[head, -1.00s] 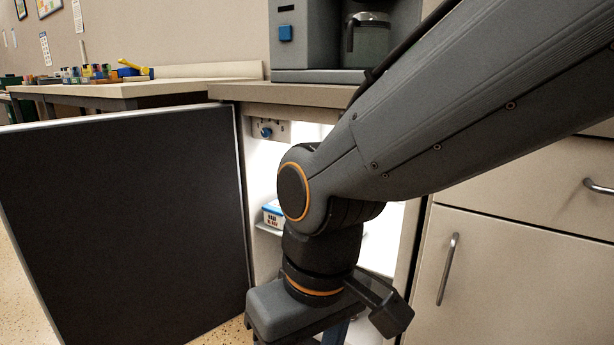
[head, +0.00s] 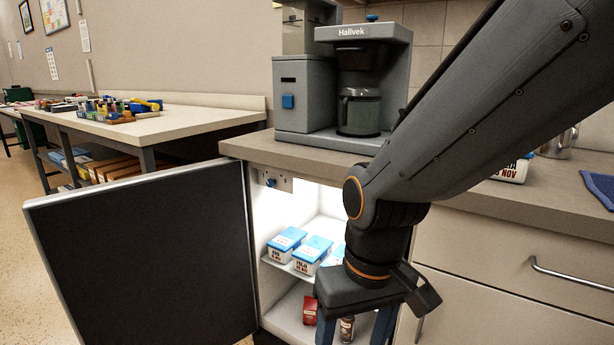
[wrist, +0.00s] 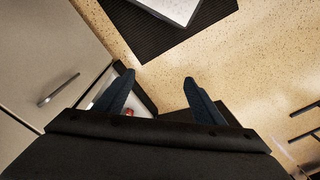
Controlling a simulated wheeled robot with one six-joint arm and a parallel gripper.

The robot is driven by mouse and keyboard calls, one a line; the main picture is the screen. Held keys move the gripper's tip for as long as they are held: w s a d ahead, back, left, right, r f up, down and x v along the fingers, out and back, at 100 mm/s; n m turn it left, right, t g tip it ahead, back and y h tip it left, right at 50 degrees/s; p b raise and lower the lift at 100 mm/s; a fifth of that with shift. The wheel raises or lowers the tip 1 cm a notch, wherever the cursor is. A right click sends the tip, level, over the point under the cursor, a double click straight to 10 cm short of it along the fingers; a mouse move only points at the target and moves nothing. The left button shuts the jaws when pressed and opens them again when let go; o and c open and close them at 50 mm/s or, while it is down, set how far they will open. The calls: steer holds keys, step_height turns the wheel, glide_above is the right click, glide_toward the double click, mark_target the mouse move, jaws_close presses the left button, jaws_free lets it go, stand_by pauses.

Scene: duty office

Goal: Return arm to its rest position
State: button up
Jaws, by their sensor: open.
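My gripper (head: 356,325) hangs from my arm in front of the open small fridge, pointing down. In the wrist view its two blue fingers (wrist: 155,92) are spread apart with nothing between them. My arm crosses the right half of the head view and hides part of the fridge inside and the counter. The fingertips are cut off by the lower edge of the head view.
The fridge door (head: 140,262) stands open to the left. White-and-blue boxes (head: 313,254) sit on the fridge shelf; a red box (head: 310,310) and a small bottle (head: 346,328) are below. A coffee machine (head: 305,95) stands on the counter (head: 262,150). Speckled floor (wrist: 240,60) shows below.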

steer(key=s+d+r+m+h+p, duration=0.1)
steer(key=s+d+r+m+p, duration=0.1)
steer(key=d+r+p, duration=1)
steer(key=shift+s+d+r+m+p, duration=0.25)
steer(key=shift+r+m+p, duration=0.55)
steer(key=shift+r+p, duration=2)
steer(key=shift+w+f+p, duration=0.1)
steer(key=shift+f+p, duration=0.8)
steer(key=shift+f, duration=0.05)
